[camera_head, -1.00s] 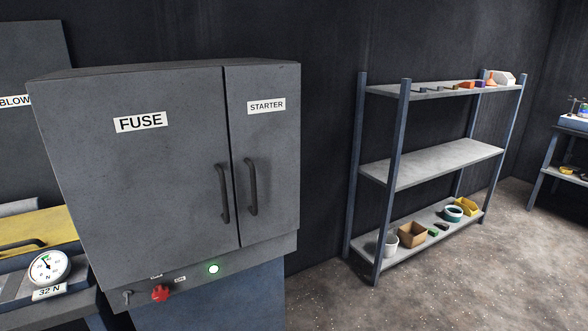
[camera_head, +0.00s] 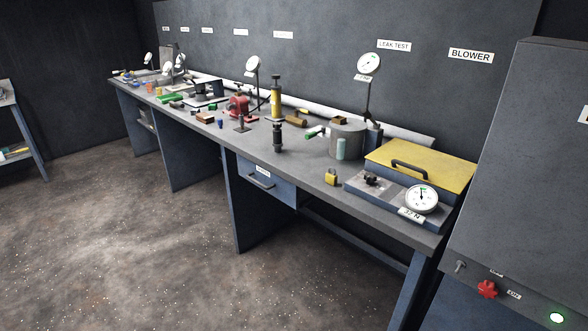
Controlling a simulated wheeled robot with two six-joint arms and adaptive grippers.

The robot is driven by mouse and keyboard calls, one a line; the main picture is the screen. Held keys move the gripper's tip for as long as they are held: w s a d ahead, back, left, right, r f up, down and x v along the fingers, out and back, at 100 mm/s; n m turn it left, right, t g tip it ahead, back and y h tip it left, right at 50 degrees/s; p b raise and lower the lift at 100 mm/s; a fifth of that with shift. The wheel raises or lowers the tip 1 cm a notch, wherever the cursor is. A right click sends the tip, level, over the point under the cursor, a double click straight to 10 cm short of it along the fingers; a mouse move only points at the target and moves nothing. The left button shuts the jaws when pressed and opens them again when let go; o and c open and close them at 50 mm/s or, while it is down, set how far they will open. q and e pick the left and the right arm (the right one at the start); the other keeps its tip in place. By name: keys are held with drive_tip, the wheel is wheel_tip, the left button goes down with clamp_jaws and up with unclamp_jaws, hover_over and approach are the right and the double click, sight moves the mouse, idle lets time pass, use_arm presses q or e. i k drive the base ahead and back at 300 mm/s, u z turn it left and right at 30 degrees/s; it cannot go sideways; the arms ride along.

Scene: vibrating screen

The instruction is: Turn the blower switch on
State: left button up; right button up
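A white BLOWER sign (camera_head: 471,55) is on the dark back panel at the right. Below it, at the bench's right end, sits a box with a yellow lid (camera_head: 420,163) and a black handle; the lid is down. In front of the lid are a small black fitting (camera_head: 374,181) and a round white dial gauge (camera_head: 421,198) with a plate that seems to read 32 N. I cannot tell any part as the blower switch. Neither of my grippers is in view.
The grey cabinet (camera_head: 540,160) at the right edge has a small metal toggle (camera_head: 460,266), a red knob (camera_head: 487,289) and a lit green lamp (camera_head: 557,318). A long bench (camera_head: 318,190) carries several tools, gauges and a yellow padlock (camera_head: 331,177). The floor (camera_head: 130,240) in front is clear.

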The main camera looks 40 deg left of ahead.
sight(370, 178)
drive_tip(key=u, duration=1.55)
drive_tip(key=i, duration=0.9)
drive_tip(key=z, duration=1.6)
